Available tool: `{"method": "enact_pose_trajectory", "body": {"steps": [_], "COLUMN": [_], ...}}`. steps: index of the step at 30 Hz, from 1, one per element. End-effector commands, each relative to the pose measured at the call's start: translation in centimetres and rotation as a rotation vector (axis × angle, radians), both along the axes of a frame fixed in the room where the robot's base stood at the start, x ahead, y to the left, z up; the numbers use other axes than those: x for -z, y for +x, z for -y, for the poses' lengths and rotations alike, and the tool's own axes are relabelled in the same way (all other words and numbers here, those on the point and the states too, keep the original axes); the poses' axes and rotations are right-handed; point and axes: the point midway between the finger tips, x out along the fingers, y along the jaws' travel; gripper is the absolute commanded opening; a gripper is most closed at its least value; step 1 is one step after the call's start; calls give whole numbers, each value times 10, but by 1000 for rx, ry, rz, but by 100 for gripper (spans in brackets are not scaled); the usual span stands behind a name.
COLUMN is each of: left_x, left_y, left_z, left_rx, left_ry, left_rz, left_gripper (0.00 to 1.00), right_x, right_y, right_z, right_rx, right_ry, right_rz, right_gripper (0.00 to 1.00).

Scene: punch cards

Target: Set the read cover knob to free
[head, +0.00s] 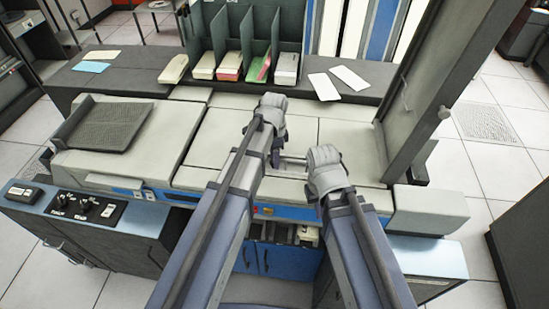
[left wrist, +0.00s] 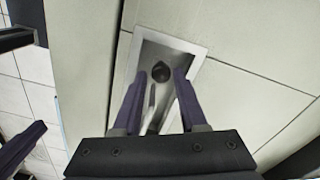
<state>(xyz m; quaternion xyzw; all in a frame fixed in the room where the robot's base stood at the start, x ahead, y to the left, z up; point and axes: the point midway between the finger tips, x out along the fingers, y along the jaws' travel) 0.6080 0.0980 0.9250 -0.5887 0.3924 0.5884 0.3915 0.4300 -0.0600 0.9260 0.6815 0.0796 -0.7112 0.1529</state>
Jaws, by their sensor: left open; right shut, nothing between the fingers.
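A dark round knob (left wrist: 160,72) on a pale stem stands in a rectangular recess in the machine's pale top cover. In the left wrist view my left gripper (left wrist: 160,88) is open over this recess, one finger on each side of the knob and stem; contact cannot be told. In the head view my left gripper (head: 268,112) is above the cover and its fingertips are hidden. My right gripper (head: 323,168) is shut and empty, nearer the front edge. Two black knobs (head: 97,207) with small labels sit on the left front panel; I cannot read their labels clearly.
A dark card tray (head: 103,126) lies on the machine's left. Behind is a grey shelf (head: 125,78) with card stacks (head: 229,66) in upright dividers and loose white cards (head: 324,86). A tall grey post (head: 425,90) rises at right. Tiled floor surrounds the machine.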

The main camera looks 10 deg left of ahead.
Motion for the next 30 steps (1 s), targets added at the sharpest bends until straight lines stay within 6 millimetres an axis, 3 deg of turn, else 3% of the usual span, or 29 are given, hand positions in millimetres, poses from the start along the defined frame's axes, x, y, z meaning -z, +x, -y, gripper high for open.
{"method": "enact_pose_trajectory", "body": {"steps": [8, 21, 30], "left_x": [-22, -75, -77], "left_y": [0, 0, 0], "left_z": [0, 1, 1], "left_rx": [0, 1, 1], "left_ry": [0, -1, -1], "left_rz": [0, 0, 0], "left_gripper": [42, 42, 42], "right_x": [-22, -75, -77], "right_y": [0, 0, 0], "right_z": [0, 0, 0], "right_rx": [0, -1, -1], "right_ry": [0, 0, 0], "right_rz": [0, 0, 0], "right_gripper": [0, 0, 0]}}
